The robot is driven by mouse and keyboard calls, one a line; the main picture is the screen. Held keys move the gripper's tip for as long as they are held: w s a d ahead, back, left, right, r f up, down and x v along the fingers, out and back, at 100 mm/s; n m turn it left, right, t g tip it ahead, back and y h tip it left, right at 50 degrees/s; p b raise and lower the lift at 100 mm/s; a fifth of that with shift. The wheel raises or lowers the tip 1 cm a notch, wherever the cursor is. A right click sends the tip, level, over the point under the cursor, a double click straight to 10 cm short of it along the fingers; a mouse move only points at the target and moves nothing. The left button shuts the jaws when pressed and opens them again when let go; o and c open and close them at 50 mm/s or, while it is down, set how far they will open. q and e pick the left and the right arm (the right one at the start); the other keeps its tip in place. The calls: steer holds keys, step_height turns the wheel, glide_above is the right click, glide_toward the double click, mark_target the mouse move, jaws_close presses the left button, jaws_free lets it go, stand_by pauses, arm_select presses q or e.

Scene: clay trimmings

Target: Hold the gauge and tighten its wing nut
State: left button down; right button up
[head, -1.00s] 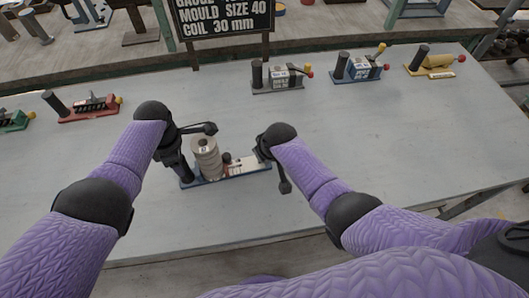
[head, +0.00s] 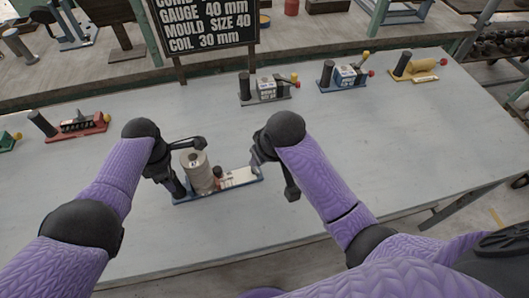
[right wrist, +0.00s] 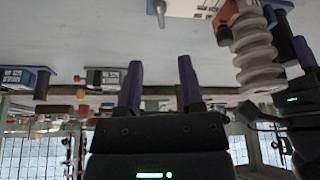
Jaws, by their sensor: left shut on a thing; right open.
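The gauge has a blue base (head: 243,184), a ribbed grey cylinder (head: 196,170), a white label plate (head: 240,177) and a small dark red part (head: 217,173) beside the cylinder. My left gripper (head: 176,178) is shut on the black post at the gauge's left end, mostly hidden by the gripper. My right gripper (head: 262,158) is just beyond the gauge's right end, apart from it. In the right wrist view its two fingers (right wrist: 160,85) are open and empty. The grey cylinder shows there too (right wrist: 252,45). I cannot make out the wing nut clearly.
Similar devices stand along the table's back: a grey one (head: 265,90), a blue one (head: 345,77), a yellow one (head: 420,68) and a red one (head: 78,126) at left. A black sign (head: 208,25) reads gauge 40 mm. The table (head: 380,150) is clear at right.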

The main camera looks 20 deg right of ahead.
steer(key=shift+s+r, duration=0.2)
steer(key=shift+r, duration=0.35)
arm_select(q)
steer(key=shift+c, duration=0.7)
jaws_free()
